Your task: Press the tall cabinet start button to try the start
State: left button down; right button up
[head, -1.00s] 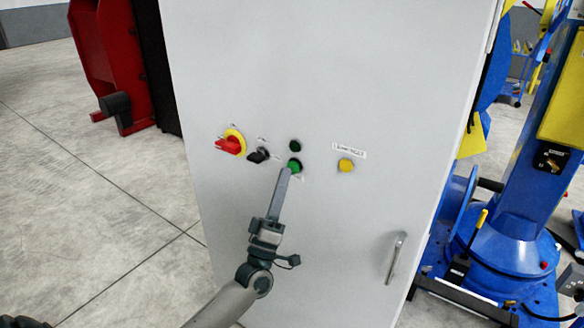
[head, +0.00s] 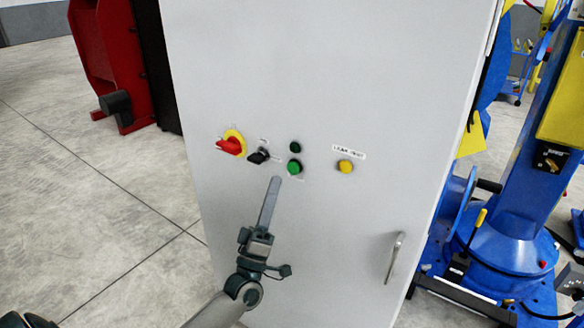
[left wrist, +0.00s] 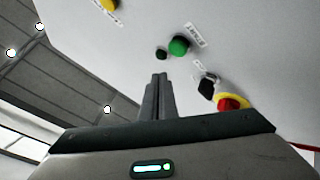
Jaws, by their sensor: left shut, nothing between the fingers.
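The tall grey cabinet (head: 330,70) fills the middle of the head view. A bright green button (head: 294,167), which looks like the start button, is on its front, below a small dark green round (head: 295,146). My left gripper (head: 276,181) is shut and empty. Its tips are a little below and left of the green button in the head view, apart from it. In the left wrist view the shut fingers (left wrist: 158,78) point toward the panel, and the green button (left wrist: 180,46) shows clear beyond the tips. My right gripper is not in view.
Left of the green button are a black selector (head: 258,156) and a red-and-yellow rotary switch (head: 232,144). A yellow button (head: 345,166) is to the right, and a door handle (head: 395,257) is lower right. Blue machinery (head: 510,220) stands right of the cabinet, a red machine (head: 105,60) behind left.

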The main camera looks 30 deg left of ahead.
pick_arm(q)
jog(key=shift+s, duration=0.8)
jog(key=w+d+f+m+g+h, duration=0.1)
jog(key=w+f+m+g+h, duration=0.15)
jog(key=f, duration=1.05)
jog(key=w+d+f+m+g+h, duration=0.1)
jog(key=f+m+g, duration=0.3)
jog(key=f, duration=1)
jog(key=s+d+f+m+g+b, duration=0.1)
jog(key=s+f+m+g, duration=0.2)
jog(key=f, duration=0.9)
jog(key=s+d+f+g, duration=0.25)
jog(key=s+f, duration=0.25)
jog(key=f, duration=0.7)
jog(key=s+d+f+m+g, duration=0.25)
jog(key=s+f+g, duration=0.45)
jog(key=s+f, duration=1.2)
jog(key=s+d+f+m+g, duration=0.1)
jog(key=s+f, duration=0.5)
jog(key=s, duration=0.7)
jog(key=s+d+f+m+g+b, duration=0.1)
jog(key=s+f+m+g, duration=0.2)
jog(key=s, duration=1)
notch_tip(320, 180, down, 3)
jog(key=g, duration=0.2)
jog(key=shift+s+r+g, duration=0.15)
jog(key=shift+s+g, duration=0.15)
jog(key=shift+g, duration=0.1)
